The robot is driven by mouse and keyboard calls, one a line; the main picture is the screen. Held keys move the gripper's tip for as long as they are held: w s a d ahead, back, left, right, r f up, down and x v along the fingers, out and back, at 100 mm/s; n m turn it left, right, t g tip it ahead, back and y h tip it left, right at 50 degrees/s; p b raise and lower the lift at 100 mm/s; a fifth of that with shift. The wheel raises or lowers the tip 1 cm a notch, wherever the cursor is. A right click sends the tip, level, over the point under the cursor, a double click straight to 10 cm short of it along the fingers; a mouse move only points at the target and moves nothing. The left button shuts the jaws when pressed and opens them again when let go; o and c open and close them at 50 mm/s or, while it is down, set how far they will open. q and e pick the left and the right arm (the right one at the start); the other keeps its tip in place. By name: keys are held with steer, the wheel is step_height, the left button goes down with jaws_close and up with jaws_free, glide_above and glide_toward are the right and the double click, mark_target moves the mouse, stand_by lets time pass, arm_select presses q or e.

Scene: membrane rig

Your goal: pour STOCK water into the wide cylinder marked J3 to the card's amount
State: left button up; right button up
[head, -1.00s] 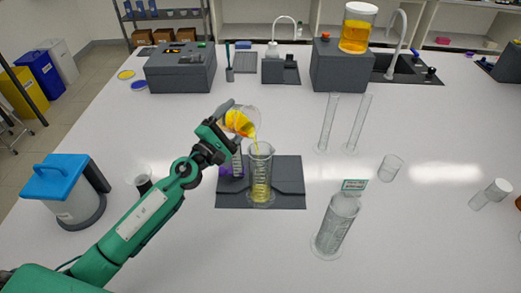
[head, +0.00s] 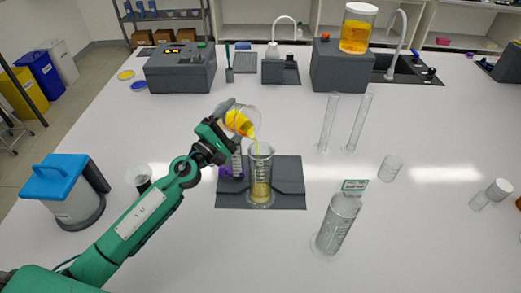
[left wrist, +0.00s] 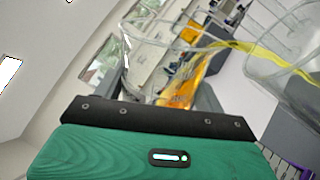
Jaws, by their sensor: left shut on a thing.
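My left gripper (head: 224,116) is shut on a clear beaker (head: 241,121) of orange-yellow liquid and holds it tilted to the right. A thin yellow stream falls from its lip into the clear graduated cylinder (head: 260,168), which stands upright on the dark mat. Yellow liquid fills that cylinder's lower part. The left wrist view shows the tilted beaker (left wrist: 150,50), the stream and the cylinder (left wrist: 290,70). No J3 or STOCK marking or card amount is readable. My right gripper is not in view.
A purple-based rack (head: 231,172) stands beside the filling cylinder on the mat (head: 290,200). Two tall narrow cylinders (head: 328,122) and an empty beaker (head: 390,168) are to the right. A jar of orange liquid (head: 357,30) sits on a grey block. The front table is mostly clear.

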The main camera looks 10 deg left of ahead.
arm_select(q)
steer(key=shift+s+d+r+m, duration=0.15)
steer(key=shift+r+m, duration=0.1)
steer(key=shift+m, duration=0.15)
stand_by(0.4)
steer(key=shift+f+n, duration=0.15)
steer(key=shift+n, duration=0.15)
steer(key=n+p, duration=0.1)
steer(key=n+y+p, duration=0.1)
steer(key=n+p, duration=0.1)
steer(key=shift+w+a+n+y+p, duration=0.3)
steer(key=shift+n, duration=0.1)
steer(key=shift+s+f+n, duration=0.1)
steer(key=shift+f+n, duration=0.1)
steer(key=shift+n, duration=0.1)
steer(key=n+p, duration=0.2)
steer(key=shift+r+y+p, duration=0.35)
steer(key=shift+y+p, duration=0.05)
steer(key=shift+n+p, duration=0.4)
steer(key=shift+f, duration=0.1)
